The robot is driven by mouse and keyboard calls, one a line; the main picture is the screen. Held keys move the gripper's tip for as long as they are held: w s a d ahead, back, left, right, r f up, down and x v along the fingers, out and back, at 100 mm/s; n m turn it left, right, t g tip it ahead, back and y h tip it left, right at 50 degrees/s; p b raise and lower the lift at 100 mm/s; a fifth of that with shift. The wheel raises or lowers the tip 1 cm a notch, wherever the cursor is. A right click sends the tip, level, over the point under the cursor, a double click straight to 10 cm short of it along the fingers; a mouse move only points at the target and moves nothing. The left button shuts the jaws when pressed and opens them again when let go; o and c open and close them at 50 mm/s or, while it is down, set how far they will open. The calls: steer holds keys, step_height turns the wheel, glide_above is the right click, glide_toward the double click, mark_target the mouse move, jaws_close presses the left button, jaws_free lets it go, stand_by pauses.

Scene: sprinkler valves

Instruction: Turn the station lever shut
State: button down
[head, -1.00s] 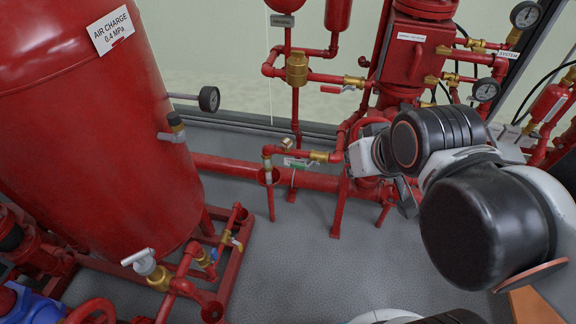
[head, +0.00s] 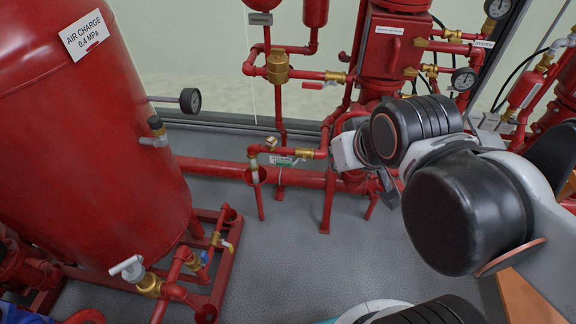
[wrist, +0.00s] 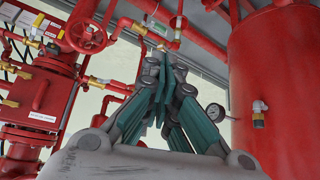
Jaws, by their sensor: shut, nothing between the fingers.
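The frames do not make clear which handle is the station lever. One candidate is a red lever handle (head: 313,85) on a brass valve left of the red valve station (head: 392,45). Another is a lever with a green and white tag (head: 283,160) on the low pipe with brass fittings. My gripper (wrist: 160,65) is shut and empty in the wrist view, its teal-padded fingers together. In the head view it is mostly hidden behind my wrist, with a dark finger part (head: 387,188) showing by the station's lower pipes. I cannot tell whether it touches anything.
A large red air tank (head: 95,150) stands at left, with a white-handled valve (head: 127,267) low in front. A pressure gauge (head: 190,101) sticks out from the tank. A thick red pipe (head: 220,168) crosses behind. The grey floor (head: 290,250) in the middle is clear.

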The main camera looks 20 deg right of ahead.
steer(key=c, duration=1.8)
jaws_free()
steer(key=shift+w, duration=0.1)
steer(key=shift+o, duration=1)
steer(key=shift+w+r, duration=0.25)
steer(key=n+g, duration=0.7)
steer(key=n, duration=0.6)
glide_above(282, 161)
step_height(282, 161, down, 30)
step_height(282, 161, down, 14)
steer(key=b, duration=0.6)
steer(key=shift+f, duration=0.2)
